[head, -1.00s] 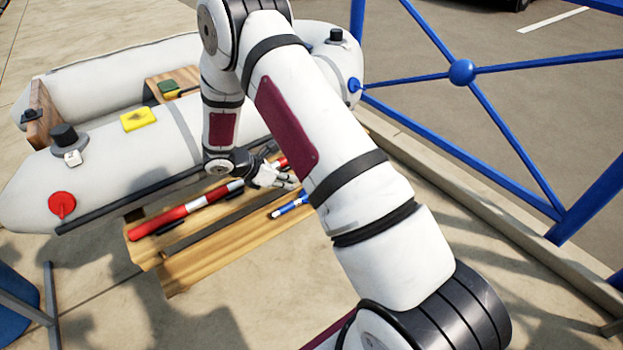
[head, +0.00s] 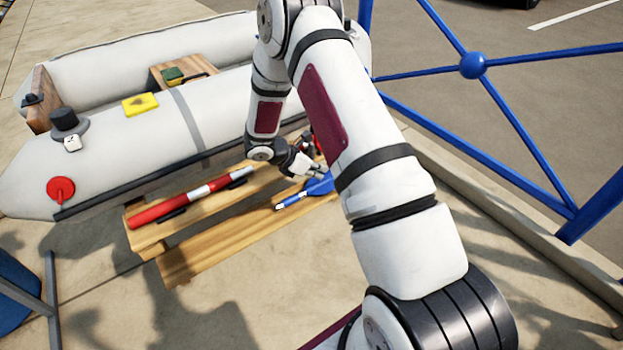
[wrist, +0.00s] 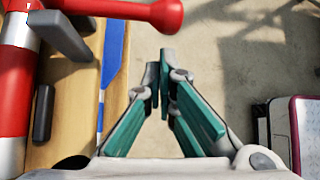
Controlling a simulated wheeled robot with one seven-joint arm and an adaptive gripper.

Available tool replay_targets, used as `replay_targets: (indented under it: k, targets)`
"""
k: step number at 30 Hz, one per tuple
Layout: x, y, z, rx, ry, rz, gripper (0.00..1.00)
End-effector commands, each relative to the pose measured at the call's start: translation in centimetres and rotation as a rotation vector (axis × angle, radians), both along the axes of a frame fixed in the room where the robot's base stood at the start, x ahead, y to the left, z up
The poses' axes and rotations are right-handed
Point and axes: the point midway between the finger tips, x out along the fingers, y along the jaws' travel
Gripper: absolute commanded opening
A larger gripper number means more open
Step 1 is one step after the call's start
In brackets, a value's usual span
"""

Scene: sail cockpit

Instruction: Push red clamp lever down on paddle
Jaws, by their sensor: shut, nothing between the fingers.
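A red lever with a rounded end (wrist: 135,9) crosses the top of the wrist view, beside a red and white tube (wrist: 15,90) at left. A blue paddle (head: 320,184) lies on the wooden bench, partly hidden by my arm; a blue strip of it shows in the wrist view (wrist: 115,60). My gripper (wrist: 158,78) is shut and empty. In the wrist view its fingertips are below the lever's rounded end in the picture, apart from it, over the concrete just right of the bench edge. In the head view my gripper (head: 316,172) is near the paddle.
The wooden bench (head: 225,238) carries a red and white tube (head: 190,200). A grey inflatable boat (head: 215,110) stands behind it, with a red round fitting (head: 61,189). Blue railing (head: 480,170) stands at right. Bare concrete lies in front of the bench.

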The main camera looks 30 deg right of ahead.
Motion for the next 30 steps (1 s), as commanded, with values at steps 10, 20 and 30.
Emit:
replay_targets:
  k: [10,20,30]
  targets:
    - [0.1,-0.5,1.0,0.000,0.001,0.000,0.00]
    - [0.0,-0.4,1.2,-0.001,0.016,0.000,0.00]
    - [-0.4,-0.4,1.6,-0.003,0.077,0.001,0.00]
